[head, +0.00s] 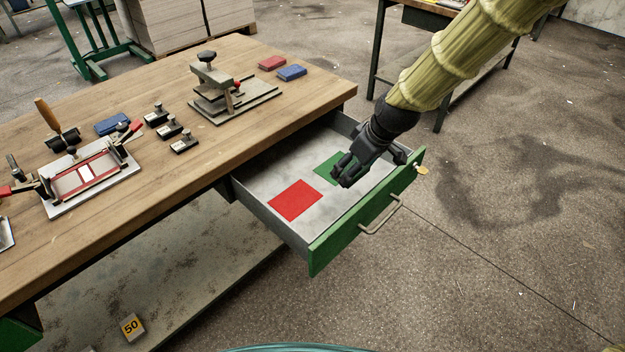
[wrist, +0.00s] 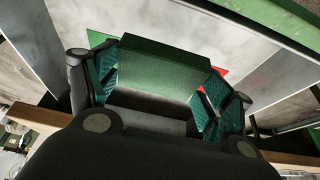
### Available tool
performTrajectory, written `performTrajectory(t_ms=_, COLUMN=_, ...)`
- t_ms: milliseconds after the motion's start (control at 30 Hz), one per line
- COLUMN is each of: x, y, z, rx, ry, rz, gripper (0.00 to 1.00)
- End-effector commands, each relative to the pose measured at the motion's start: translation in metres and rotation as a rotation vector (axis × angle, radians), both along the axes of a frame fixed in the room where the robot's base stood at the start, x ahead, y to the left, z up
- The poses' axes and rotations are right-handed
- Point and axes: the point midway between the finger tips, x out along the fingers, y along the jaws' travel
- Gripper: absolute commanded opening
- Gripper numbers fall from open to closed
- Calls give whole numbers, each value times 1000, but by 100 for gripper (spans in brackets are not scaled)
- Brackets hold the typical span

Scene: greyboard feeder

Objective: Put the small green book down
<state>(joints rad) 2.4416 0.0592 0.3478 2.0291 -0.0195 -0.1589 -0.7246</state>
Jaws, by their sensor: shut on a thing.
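My gripper (head: 345,176) is inside the open drawer (head: 255,222), low over its green patch (head: 327,163). In the wrist view, the gripper (wrist: 160,85) is shut on the small green book (wrist: 157,68), with a finger at each side. The gripper hides the book in the head view. The green patch shows beside the left finger in the wrist view (wrist: 98,38). A flat red patch (head: 296,200) lies beside the green one on the drawer's pale floor. I cannot tell whether the book touches the floor.
The drawer's green front (head: 350,228) and grey side walls surround the gripper. The workbench (head: 150,205) holds a press (head: 215,90), red (head: 272,63) and blue (head: 291,73) books, another blue book (head: 112,123), small clamps and a framed jig (head: 85,178).

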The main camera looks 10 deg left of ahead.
Motion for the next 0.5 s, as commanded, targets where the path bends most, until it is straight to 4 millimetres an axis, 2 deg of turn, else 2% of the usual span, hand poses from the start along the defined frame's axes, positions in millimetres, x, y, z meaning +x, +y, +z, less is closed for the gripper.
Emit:
performTrajectory(t_ms=300, x=0, y=2, z=-47, rx=-1, ry=2, rz=3, gripper=55)
performTrajectory(t_ms=500, x=0, y=2, z=-62, rx=0, ry=0, rz=3, gripper=55)
